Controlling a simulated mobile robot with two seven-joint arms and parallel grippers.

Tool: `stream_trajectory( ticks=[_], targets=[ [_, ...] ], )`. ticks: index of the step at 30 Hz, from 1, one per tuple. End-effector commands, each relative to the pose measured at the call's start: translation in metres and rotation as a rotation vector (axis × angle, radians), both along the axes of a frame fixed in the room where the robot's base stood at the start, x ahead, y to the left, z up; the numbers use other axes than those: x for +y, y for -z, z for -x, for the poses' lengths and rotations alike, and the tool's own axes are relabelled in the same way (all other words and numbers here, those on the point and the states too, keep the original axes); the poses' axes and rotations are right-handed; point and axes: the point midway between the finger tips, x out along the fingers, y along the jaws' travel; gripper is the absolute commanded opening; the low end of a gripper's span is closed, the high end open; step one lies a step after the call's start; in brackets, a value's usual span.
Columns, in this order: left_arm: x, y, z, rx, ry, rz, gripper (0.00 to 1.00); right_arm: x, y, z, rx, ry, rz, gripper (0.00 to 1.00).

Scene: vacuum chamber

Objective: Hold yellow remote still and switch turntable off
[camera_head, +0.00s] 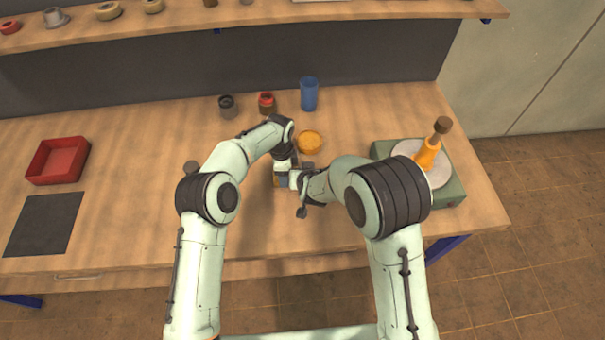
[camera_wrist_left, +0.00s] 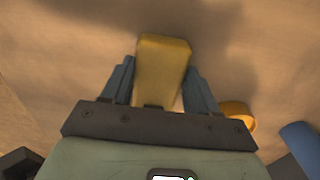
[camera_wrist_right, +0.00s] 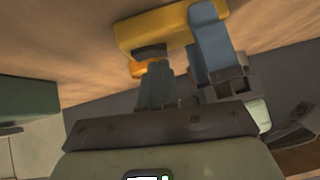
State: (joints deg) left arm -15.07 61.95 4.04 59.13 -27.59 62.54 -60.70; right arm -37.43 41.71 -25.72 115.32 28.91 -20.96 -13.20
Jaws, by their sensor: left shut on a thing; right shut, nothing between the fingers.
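The yellow remote (camera_wrist_left: 163,65) is between the blue fingers of my left gripper (camera_wrist_left: 160,85), which is shut on it. The remote also shows in the right wrist view (camera_wrist_right: 165,30), with a dark part on the side facing my right gripper. My right gripper (camera_wrist_right: 155,80) is shut and empty, its fingertips close to that dark part; I cannot tell whether they touch. In the head view both grippers meet at the table's middle and mostly hide the remote. The turntable (camera_head: 448,188), a green box with a pale disc, is at the right and carries an orange bottle-like thing (camera_head: 428,153).
An orange round thing (camera_head: 310,142) lies just behind the grippers. A blue cup (camera_head: 309,94), a red jar (camera_head: 266,103) and a dark jar (camera_head: 228,106) stand at the back. A red tray (camera_head: 58,160) and a black mat (camera_head: 44,224) are at the left, with clear tabletop beside them.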

Motion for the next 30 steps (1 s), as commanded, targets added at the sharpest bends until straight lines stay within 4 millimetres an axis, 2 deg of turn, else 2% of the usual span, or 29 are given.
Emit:
stream_trajectory(
  ticks=[4,14,19,30],
  targets=[
    [0.002,0.002,0.001,0.003,-0.001,-0.003,0.26,0.001,0.009,0.0,0.0,0.001,-0.001,0.0],
    [0.001,0.003,0.001,0.004,-0.001,-0.003,0.26,0.002,0.011,0.0,0.0,0.0,-0.001,0.0],
    [0.001,0.003,0.001,0.004,-0.001,-0.003,0.26,0.007,0.022,0.001,0.001,-0.002,0.001,0.0],
    [-0.001,0.002,0.003,0.009,0.004,-0.001,0.26,0.012,0.025,0.002,0.006,-0.002,0.0,0.0]
  ],
)
